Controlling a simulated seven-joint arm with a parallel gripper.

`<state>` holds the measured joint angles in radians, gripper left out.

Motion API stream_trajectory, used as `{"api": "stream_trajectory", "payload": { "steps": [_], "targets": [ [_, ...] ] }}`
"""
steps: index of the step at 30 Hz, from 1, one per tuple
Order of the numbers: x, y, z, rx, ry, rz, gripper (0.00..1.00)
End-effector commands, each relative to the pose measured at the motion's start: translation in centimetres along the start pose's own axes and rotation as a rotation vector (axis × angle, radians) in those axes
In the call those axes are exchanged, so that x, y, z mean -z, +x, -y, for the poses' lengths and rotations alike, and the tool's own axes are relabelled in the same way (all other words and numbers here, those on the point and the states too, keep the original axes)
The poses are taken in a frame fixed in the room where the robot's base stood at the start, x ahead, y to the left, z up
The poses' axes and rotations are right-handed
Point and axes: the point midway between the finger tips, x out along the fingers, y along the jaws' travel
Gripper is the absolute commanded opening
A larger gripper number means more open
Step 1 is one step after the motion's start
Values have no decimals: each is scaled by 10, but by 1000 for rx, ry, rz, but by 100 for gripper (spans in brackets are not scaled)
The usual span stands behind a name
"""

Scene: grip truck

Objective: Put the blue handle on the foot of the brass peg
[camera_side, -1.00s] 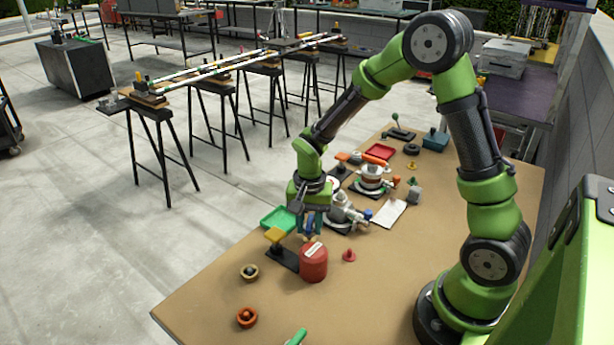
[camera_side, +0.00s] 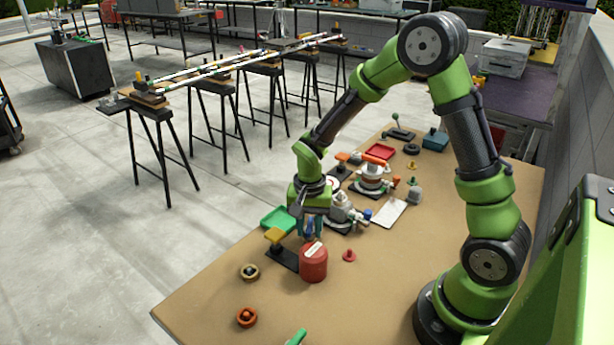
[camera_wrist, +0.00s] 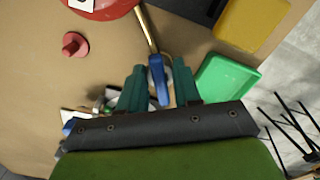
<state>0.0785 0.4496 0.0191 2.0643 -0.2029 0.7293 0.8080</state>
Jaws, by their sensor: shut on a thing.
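My gripper (camera_side: 311,234) is low over the table, behind the red canister in the side view. In the wrist view its teal fingers (camera_wrist: 160,86) are closed around the blue handle (camera_wrist: 157,80). The handle also shows as a small blue patch in the side view (camera_side: 309,228). A thin brass rod (camera_wrist: 146,28) runs from the top of the handle to the edge of the red canister. I cannot tell whether the rod is joined to the handle, or where the foot of a brass peg is.
The red canister (camera_side: 313,263) stands close in front of the gripper. A black plate with a yellow pad (camera_side: 275,236) and a green tray (camera_side: 279,219) lie to its left. Grey machine parts (camera_side: 342,212) are behind right. The table's near left is mostly clear, with two small rings.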

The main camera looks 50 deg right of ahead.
Motion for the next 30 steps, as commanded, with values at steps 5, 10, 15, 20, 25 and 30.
{"api": "stream_trajectory", "payload": {
  "steps": [5, 10, 15, 20, 25, 30],
  "targets": [
    [0, 2, 0, 0, 0, 0, 0],
    [0, 5, 0, 0, -1, -1, 0],
    [0, 5, 0, 0, 0, -1, 0],
    [0, 5, 0, 0, 0, -1, 0],
    [0, 5, 0, 0, 0, 0, 0],
    [0, 7, 0, 0, 0, 0, 0]
  ]
}}
